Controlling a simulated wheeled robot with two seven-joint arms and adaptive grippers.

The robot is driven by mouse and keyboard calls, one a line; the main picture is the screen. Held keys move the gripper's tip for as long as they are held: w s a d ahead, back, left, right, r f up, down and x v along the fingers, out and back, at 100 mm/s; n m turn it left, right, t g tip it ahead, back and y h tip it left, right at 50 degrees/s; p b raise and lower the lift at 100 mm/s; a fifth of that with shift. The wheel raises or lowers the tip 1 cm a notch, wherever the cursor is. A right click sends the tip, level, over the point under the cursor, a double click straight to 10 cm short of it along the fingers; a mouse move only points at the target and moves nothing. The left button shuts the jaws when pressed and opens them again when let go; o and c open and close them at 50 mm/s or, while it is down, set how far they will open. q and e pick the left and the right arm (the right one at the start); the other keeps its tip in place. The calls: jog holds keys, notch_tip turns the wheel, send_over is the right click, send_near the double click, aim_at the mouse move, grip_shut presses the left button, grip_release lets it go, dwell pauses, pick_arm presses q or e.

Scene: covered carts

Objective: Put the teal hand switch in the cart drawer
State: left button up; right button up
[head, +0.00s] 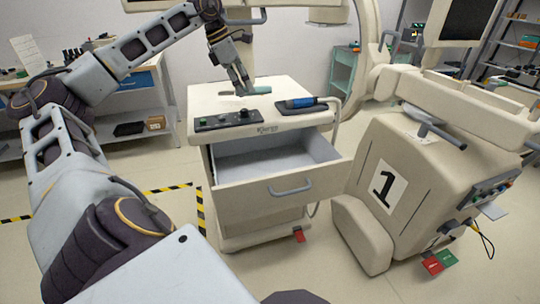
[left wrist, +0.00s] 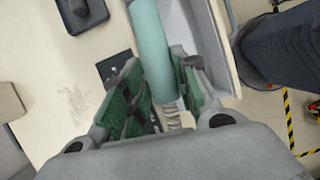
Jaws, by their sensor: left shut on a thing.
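My left gripper (head: 243,91) is over the back part of the cart top, shut on the teal hand switch (head: 261,90). The left wrist view shows the teal cylinder (left wrist: 151,40) between the green-padded fingers of this gripper (left wrist: 160,92), with a coiled cord (left wrist: 173,121) at its lower end. I cannot tell whether the switch touches the cart top. The cart drawer (head: 290,188) is pulled open below the top, and the visible part of its inside looks empty. My right gripper is not in view.
On the cart top (head: 207,101) lie a black control panel (head: 232,120) and a blue handset (head: 300,103) in a dark cradle. A large beige machine marked 1 (head: 388,187) stands close on the right. Open floor with striped tape lies left of the cart.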

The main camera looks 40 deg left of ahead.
pick_arm(q)
jog(key=shift+w+d+r, duration=0.15)
jog(key=shift+w+d, duration=0.2)
jog(key=shift+w, duration=0.3)
jog(key=shift+w+d, duration=0.1)
jog(key=shift+w, duration=0.15)
